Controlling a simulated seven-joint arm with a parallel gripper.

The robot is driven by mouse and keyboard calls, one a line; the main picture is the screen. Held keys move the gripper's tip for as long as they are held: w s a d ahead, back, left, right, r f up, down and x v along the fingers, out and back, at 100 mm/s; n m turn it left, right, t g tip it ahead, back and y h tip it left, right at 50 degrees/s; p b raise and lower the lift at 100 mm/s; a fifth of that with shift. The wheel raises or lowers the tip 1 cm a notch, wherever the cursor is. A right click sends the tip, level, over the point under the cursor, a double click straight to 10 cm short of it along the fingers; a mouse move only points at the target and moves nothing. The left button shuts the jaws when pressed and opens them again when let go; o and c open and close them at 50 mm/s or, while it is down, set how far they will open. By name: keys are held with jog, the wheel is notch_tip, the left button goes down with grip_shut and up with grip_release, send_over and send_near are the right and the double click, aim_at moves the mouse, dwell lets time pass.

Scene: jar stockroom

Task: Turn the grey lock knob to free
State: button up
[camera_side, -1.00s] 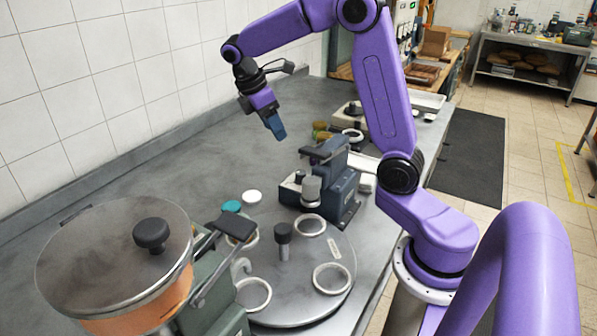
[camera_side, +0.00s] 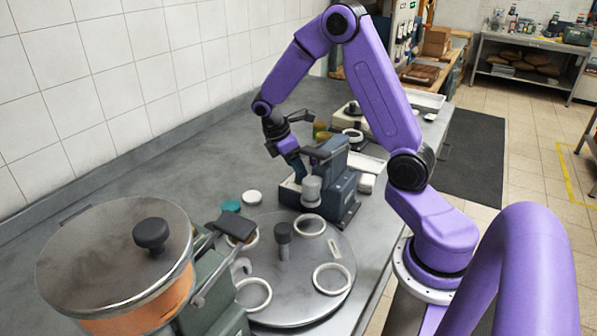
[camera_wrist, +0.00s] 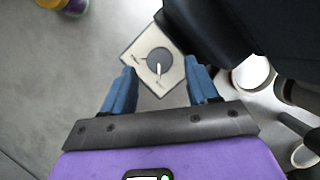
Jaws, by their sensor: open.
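In the wrist view, the grey lock knob (camera_wrist: 158,58) is a round dark disc with a pale pointer line, on a cream square plate (camera_wrist: 139,50) with two small marks too small to read. The pointer line runs toward the lower mark. My gripper (camera_wrist: 161,76) is open, with one blue finger on each side of the plate. The knob lies just beyond the fingertips, between them in the picture; no contact shows. In the side view my gripper (camera_side: 296,168) is low beside the dark blue-grey machine (camera_side: 337,190). The knob cannot be made out there.
The machine's dark arm (camera_wrist: 222,30) stands close to the right finger. A round turntable (camera_side: 300,262) with white rings and a central post is in front. A lidded copper pot (camera_side: 130,250) stands at the left. The bench toward the wall is clear.

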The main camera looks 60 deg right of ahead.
jog(key=shift+x, duration=1.6)
jog(key=c, duration=1)
jog(key=shift+c, duration=0.2)
